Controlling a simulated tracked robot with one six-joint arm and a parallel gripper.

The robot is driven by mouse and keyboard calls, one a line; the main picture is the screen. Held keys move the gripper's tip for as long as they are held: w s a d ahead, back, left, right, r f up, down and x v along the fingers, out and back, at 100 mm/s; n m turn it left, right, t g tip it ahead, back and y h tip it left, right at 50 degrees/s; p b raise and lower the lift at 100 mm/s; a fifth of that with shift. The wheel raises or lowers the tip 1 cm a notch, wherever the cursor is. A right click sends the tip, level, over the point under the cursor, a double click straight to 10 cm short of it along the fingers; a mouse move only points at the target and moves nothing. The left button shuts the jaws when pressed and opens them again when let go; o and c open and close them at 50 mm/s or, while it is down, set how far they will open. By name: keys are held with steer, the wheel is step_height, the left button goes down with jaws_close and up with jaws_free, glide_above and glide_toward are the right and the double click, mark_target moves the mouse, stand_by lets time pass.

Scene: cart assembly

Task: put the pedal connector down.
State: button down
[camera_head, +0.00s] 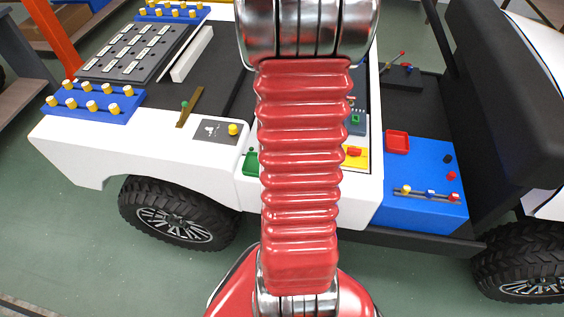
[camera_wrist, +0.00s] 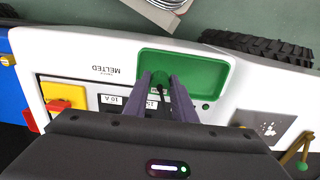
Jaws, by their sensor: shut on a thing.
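My gripper (camera_wrist: 161,77) shows in the wrist view with its two grey-purple fingers close together over the green tray (camera_wrist: 208,70). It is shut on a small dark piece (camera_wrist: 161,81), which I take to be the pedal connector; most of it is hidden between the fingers. I cannot tell whether the piece touches the tray floor. The tray is set in the white panel beside the label "MELTED". In the head view my red arm hides the gripper and most of the green tray (camera_head: 250,162).
A yellow block with a red knob (camera_wrist: 64,100) and fuse labels lie left of the gripper. A grey plate (camera_wrist: 263,126) lies to the right.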

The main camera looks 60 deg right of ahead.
step_height(320, 180, down, 2)
steer(key=shift+f, duration=0.15)
steer(key=c, duration=1.5)
jaws_free()
step_height(320, 180, up, 12)
steer(key=shift+r, duration=0.1)
